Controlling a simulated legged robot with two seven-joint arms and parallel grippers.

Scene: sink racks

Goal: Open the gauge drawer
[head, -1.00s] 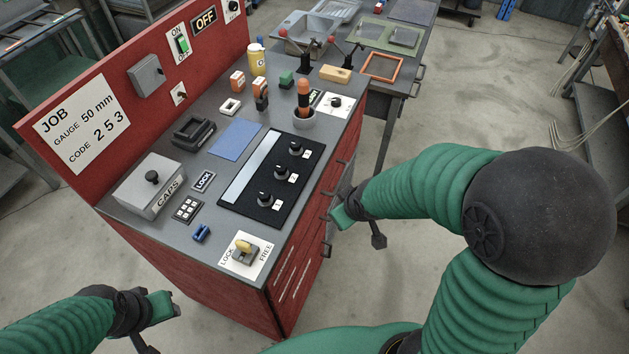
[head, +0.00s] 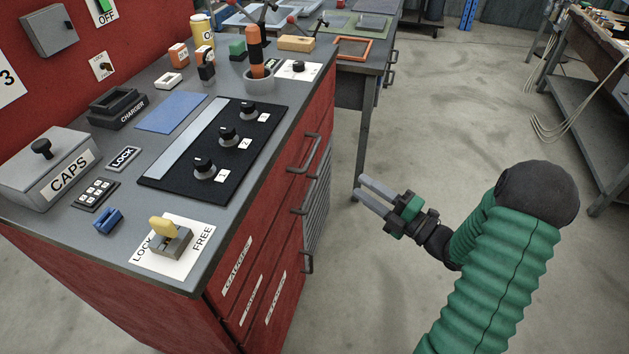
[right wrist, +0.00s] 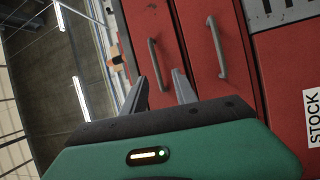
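The red cabinet (head: 110,285) has several drawers on its right-hand face. The uppermost drawer front bears a label (head: 236,265) that seems to read GAUGE. Its bar handle (head: 304,153) is near the countertop edge, and the drawer looks shut. My right gripper (head: 359,189) is open and empty, to the right of the handles and apart from them. In the right wrist view, a handle (right wrist: 154,64) lies beyond and between the open fingertips (right wrist: 158,80). A yellow lever (head: 163,228) stands on a LOCK/FREE plate (head: 185,262); its setting is unclear. My left gripper is out of view.
Lower handles (head: 298,196) and (head: 307,263) also jut from the drawer face. A black dial panel (head: 185,185) and a CAPS box (head: 40,165) stand on the countertop. A grey table (head: 370,70) is behind. The floor right of the cabinet is clear.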

